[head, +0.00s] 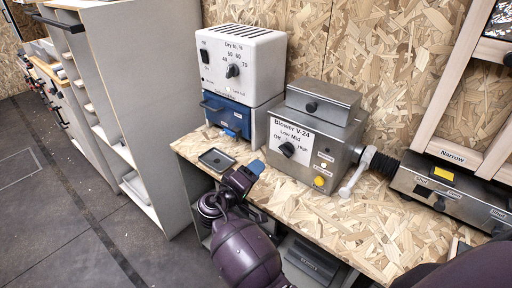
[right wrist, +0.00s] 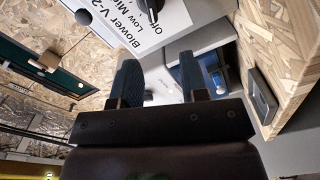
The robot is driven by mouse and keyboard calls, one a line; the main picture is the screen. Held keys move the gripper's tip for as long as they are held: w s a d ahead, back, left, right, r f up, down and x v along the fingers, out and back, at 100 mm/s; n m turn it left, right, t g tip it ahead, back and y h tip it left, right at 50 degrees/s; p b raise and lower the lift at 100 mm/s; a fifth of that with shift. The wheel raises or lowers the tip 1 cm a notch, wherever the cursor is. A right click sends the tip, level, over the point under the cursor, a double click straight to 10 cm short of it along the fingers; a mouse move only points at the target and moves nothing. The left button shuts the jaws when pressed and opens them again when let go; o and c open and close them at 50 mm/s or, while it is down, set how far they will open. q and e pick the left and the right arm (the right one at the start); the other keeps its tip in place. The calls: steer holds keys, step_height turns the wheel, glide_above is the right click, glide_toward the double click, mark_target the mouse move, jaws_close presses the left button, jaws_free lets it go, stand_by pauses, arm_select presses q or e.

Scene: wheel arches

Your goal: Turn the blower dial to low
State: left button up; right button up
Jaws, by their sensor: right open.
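The blower unit (head: 318,150) is a grey metal box on the bench, with a white panel marked Blower V-24. Its black dial (head: 287,149) has the labels Off, Low, Mid and High around it. I cannot tell clearly which label its pointer faces. My right gripper (head: 250,172) is just in front of the bench edge, left of and below the dial, apart from it. In the right wrist view its two blue fingers (right wrist: 160,78) are spread with nothing between them. The dial (right wrist: 150,10) shows there at the top edge, partly cut off. My left gripper is not in view.
A white dryer box (head: 241,65) stands on a blue drawer unit (head: 228,112) left of the blower. A small dark tray (head: 215,160) lies on the bench (head: 365,225).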

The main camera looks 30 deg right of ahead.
mark_target(282, 152)
steer(key=shift+m+g, duration=0.4)
steer(key=x, duration=0.7)
steer(key=s+x, duration=0.1)
steer(key=x, duration=0.2)
steer(key=shift+w+d+r+p, duration=0.1)
steer(key=shift+d+r+p, duration=0.2)
steer(key=shift+d, duration=0.35)
steer(key=shift+f, duration=0.1)
steer(key=shift+c, duration=0.4)
jaws_close()
